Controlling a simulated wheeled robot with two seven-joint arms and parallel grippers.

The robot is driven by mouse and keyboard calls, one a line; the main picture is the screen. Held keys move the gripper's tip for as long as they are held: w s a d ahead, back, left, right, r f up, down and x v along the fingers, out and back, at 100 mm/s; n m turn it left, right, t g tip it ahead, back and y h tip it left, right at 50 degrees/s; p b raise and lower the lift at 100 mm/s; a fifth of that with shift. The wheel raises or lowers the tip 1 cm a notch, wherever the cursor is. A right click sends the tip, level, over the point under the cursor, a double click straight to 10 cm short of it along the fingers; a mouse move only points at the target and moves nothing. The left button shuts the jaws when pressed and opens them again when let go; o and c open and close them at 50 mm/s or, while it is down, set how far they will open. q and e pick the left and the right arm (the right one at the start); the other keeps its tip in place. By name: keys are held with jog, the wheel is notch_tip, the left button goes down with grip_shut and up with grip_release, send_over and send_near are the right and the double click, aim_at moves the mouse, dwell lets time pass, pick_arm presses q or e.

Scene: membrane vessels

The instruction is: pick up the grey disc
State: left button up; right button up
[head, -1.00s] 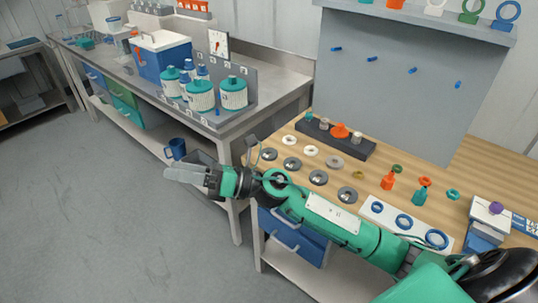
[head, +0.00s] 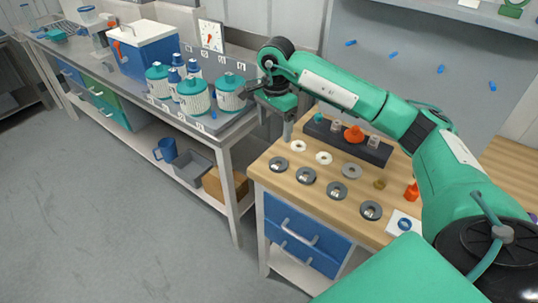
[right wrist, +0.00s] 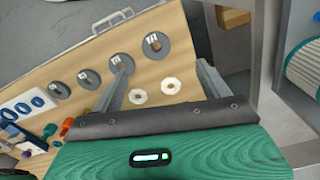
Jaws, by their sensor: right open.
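A plain mid-grey disc (head: 351,171) with a hole lies flat on the wooden table, right of two white rings (head: 323,158). Several darker grey discs (head: 337,191) with small pale marks lie in a row in front; they show in the right wrist view (right wrist: 153,45) beyond the fingers. My right gripper (head: 276,118) is above the table's back left corner, pointing down, left of the plain disc and apart from it. In the right wrist view its fingers (right wrist: 162,72) are spread with nothing between them. The plain disc is not clear there. My left gripper is not in view.
A dark block (head: 348,143) with an orange knob stands behind the discs. Teal-lidded jars (head: 194,95) stand on the left bench, near my gripper.

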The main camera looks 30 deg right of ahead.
jog(key=p, duration=0.1)
send_over(277, 159)
jog(key=s+a, duration=0.1)
notch_tip(277, 159, down, 8)
jog(key=shift+s+a+r, duration=0.15)
jog(key=shift+r, duration=0.1)
jog(key=shift+s+f+p, duration=0.15)
jog(key=shift+f+p, duration=0.5)
jog(key=shift+f, duration=0.2)
jog(key=f+p, duration=0.1)
jog(key=f, duration=0.2)
jog(key=shift+d+f, duration=0.2)
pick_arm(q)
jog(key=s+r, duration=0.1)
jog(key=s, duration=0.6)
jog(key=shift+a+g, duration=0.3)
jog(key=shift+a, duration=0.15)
pick_arm(e)
jog(key=shift+f, duration=0.3)
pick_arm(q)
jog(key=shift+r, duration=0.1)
pick_arm(e)
jog(key=c, duration=1.1)
